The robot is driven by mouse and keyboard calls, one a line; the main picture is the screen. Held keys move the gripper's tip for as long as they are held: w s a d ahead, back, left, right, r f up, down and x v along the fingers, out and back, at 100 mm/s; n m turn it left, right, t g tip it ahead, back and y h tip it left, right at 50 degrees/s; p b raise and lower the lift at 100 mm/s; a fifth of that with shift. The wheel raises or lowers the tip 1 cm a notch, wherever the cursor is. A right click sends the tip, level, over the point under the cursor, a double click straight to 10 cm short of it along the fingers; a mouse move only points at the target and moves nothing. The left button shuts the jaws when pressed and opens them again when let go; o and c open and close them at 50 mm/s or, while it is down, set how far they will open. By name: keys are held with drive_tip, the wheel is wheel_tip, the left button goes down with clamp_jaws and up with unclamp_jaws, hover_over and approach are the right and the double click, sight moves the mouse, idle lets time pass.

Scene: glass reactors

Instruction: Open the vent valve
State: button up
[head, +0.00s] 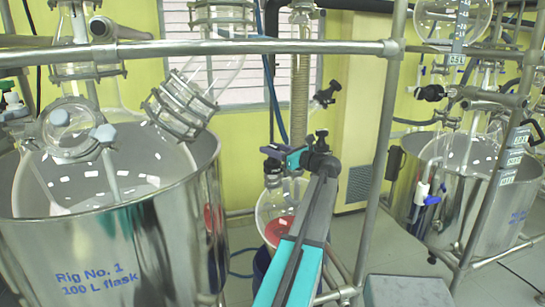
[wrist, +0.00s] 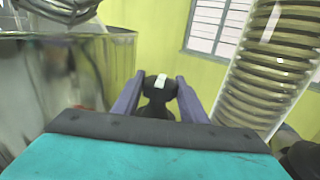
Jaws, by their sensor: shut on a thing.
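The vent valve's black knob (wrist: 158,98), with a white mark on top, sits between the two purple-grey fingers of my gripper (wrist: 160,92) in the wrist view. The fingers are shut on its sides. In the head view my gripper (head: 277,152) is at the centre, just below the tall coiled glass condenser (head: 300,75) and above a round glass flask (head: 274,205) with red in it. The knob is mostly hidden there by the gripper, and its turn position cannot be told.
A large steel vessel (head: 110,255) marked Rig No. 1 stands at the left, with glassware above it. Another steel vessel (head: 480,215) stands at the right. Metal frame rods cross the view, with a horizontal bar (head: 250,47) above my arm. A black-handled tap (head: 325,95) is close by.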

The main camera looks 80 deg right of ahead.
drive_tip(key=shift+s+d+f+n+t+y+b, duration=0.1)
drive_tip(key=shift+f+n+t+y+b, duration=0.25)
drive_tip(key=shift+y+b, duration=0.3)
drive_tip(key=shift+d+f+n+t+y+b, duration=0.1)
drive_tip(key=shift+n+t+y+b, duration=0.25)
drive_tip(key=shift+n+y+b, duration=0.25)
drive_tip(key=shift+y, duration=0.25)
drive_tip(key=shift+a+r+n+t+y+b, duration=0.15)
drive_tip(key=shift+a+n+t+y+b, duration=0.1)
drive_tip(key=shift+n+t+y+b, duration=0.25)
drive_tip(key=o, duration=1.1)
drive_tip(key=shift+c, duration=0.2)
drive_tip(key=shift+r, duration=0.15)
drive_tip(key=shift+s, duration=0.1)
